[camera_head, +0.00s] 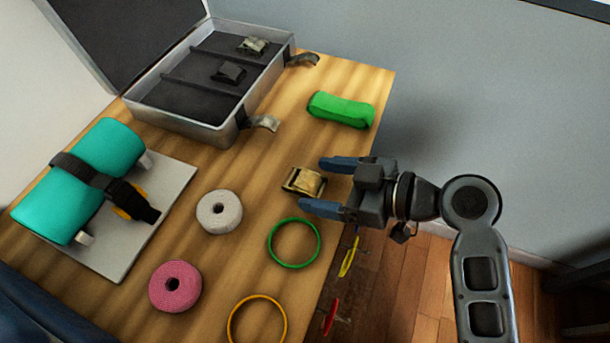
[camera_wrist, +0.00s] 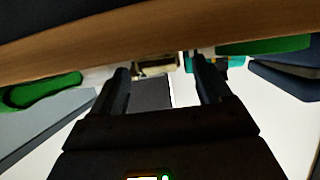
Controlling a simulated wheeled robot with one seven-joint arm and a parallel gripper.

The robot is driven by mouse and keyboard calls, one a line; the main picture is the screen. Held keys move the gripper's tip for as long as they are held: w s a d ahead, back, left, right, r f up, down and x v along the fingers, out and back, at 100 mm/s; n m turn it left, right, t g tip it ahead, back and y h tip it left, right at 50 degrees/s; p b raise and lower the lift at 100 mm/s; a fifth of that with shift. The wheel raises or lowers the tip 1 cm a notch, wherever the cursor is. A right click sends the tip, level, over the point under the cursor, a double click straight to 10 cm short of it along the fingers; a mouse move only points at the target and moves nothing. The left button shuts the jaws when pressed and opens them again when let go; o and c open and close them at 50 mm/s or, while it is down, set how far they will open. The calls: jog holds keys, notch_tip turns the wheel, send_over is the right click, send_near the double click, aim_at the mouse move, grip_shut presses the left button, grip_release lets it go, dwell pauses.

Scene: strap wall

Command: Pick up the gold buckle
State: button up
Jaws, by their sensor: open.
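The gold buckle (camera_head: 304,182) lies on the wooden table near its right edge in the head view. My gripper (camera_head: 327,185) comes in from the right, with its two blue fingers spread on either side of the buckle's right part. The fingers look open, with nothing clamped between them. In the wrist view the buckle (camera_wrist: 156,65) shows at the top, between the fingertips of my gripper (camera_wrist: 162,72), partly cut off by the dark and wooden band above. I cannot tell whether a finger touches the buckle.
An open case (camera_head: 190,118) holds two buckles. A teal roll (camera_head: 62,208) is strapped to a grey board (camera_head: 121,262).

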jog(key=shift+a+f, duration=0.15)
jog(key=shift+a, duration=0.1)
jog(key=shift+c, duration=0.3)
jog(key=c, duration=1.1)
